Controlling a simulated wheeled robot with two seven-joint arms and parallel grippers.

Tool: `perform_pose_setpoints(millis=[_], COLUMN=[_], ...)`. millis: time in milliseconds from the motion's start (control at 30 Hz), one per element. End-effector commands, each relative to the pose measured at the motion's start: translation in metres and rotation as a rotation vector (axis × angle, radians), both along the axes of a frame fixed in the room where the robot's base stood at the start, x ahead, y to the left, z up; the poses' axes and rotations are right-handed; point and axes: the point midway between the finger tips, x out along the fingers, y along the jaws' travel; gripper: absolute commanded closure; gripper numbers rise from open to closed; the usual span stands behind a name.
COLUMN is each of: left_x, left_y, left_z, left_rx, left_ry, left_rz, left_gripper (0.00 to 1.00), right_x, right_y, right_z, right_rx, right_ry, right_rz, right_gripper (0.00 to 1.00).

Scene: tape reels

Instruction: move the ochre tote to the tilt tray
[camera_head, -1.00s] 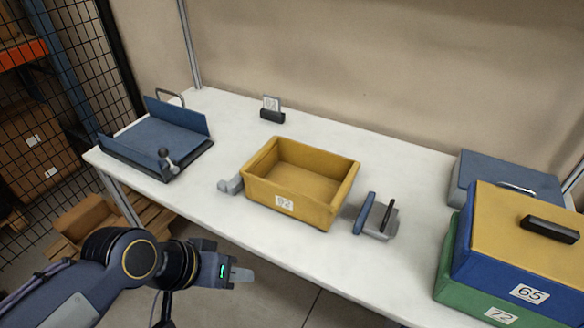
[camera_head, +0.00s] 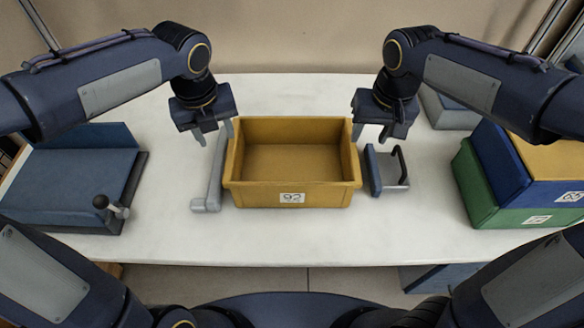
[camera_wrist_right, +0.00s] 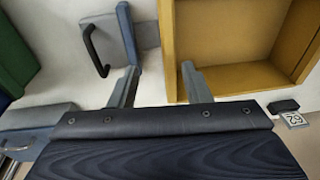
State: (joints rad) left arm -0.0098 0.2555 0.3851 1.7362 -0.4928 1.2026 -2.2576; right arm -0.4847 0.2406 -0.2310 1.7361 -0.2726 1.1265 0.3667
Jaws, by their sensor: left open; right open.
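The ochre tote (camera_head: 292,196), open-topped, empty and labelled 92, sits on the white table between a grey bracket (camera_head: 212,180) and a blue-and-grey clamp (camera_head: 390,172). My left gripper (camera_head: 215,135) is open at its left rim, one finger near the rim and one outside. My right gripper (camera_head: 370,133) is open at the right rim. In the right wrist view its fingers (camera_wrist_right: 160,88) appear on either side of the tote's wall (camera_wrist_right: 167,40); whether they reach below the rim is unclear. The blue tilt tray (camera_head: 70,180), with a black-knobbed lever, stands at the left, empty.
Stacked green (camera_head: 478,190) and blue bins, labelled 72 and 65, with an ochre lid, stand at the right. A grey-blue box (camera_head: 450,112) is behind them. A small tag holder (camera_wrist_right: 284,106) shows in the right wrist view. Table in front of the tote is clear.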

Motion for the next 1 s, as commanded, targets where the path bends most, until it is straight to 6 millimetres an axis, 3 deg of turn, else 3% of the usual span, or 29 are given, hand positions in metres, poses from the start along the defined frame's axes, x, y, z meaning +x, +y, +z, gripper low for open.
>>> perform_pose_setpoints(millis=[100,233,633,1000], left_x=[0.017,0.024,0.025,0.031], left_y=[-0.012,-0.017,-0.017,-0.017], left_z=[-0.010,-0.013,-0.019,-0.071], left_rx=[0.039,0.058,0.060,0.059], left_ry=[0.013,0.019,0.020,0.022], left_rz=[-0.221,-0.325,-0.335,-0.333], left_gripper=[0.56,0.56,0.56,0.56], right_x=[0.016,0.023,0.023,0.029], right_y=[0.014,0.019,0.019,0.019], right_z=[-0.008,-0.010,-0.016,-0.068], right_rx=[-0.053,-0.075,-0.077,-0.076], right_ry=[0.010,0.010,0.013,0.015], right_rz=[0.011,0.012,0.011,0.011], right_gripper=[0.56,0.56,0.56,0.56])
